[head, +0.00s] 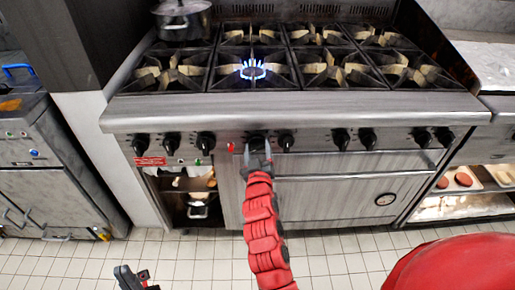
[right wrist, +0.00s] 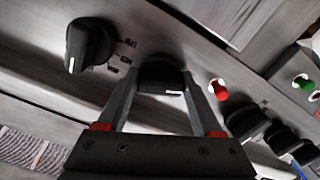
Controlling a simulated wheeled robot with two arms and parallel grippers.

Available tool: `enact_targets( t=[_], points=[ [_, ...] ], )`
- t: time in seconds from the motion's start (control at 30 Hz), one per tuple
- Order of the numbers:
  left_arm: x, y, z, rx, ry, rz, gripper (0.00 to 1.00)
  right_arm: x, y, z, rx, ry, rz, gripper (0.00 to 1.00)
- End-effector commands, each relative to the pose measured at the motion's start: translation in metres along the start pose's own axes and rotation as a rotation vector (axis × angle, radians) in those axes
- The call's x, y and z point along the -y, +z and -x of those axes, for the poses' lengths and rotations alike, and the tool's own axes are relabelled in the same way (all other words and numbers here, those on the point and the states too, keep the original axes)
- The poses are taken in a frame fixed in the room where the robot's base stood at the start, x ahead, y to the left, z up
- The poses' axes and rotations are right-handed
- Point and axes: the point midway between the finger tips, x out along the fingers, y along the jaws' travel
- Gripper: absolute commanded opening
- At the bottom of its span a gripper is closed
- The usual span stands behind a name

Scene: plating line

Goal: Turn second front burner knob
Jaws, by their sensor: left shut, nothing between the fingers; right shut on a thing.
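A row of black knobs runs along the front panel of the steel stove. My right gripper (head: 257,155) reaches up to one of these knobs (head: 256,142), left of the panel's middle. In the right wrist view my right gripper (right wrist: 165,88) has its two fingers on either side of the black knob (right wrist: 162,74), shut on it; a white mark shows on the knob. The second front burner (head: 252,70) is lit with a ring of blue flame. My left gripper (head: 133,280) is low at the bottom left, shut and empty, away from the stove.
Another knob (head: 286,141) is close on the right of the held one. A red button (head: 230,146) is on its left. A pot (head: 182,18) stands on the back left burner. Oven doors lie below the panel. The tiled floor (head: 185,262) in front is clear.

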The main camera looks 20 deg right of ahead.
Motion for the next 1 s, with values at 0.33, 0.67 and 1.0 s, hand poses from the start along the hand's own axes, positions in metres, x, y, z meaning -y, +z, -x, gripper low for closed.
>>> enact_targets(
  t=[0.33, 0.67, 1.0],
  points=[
    [0.0000, 0.0002, 0.0007, 0.000, 0.000, 0.000, 0.00, 0.0015, 0.0021, 0.0005, 0.004, -0.003, 0.042, 0.12],
    [0.0000, 0.0002, 0.0008, 0.000, 0.000, 0.000, 0.00, 0.0013, 0.0020, 0.0005, 0.004, -0.003, 0.042, 0.76],
    [0.0000, 0.0001, 0.0006, 0.000, 0.000, 0.000, 0.00, 0.0005, 0.0008, 0.0003, 0.001, -0.001, 0.041, 0.94]
  ],
)
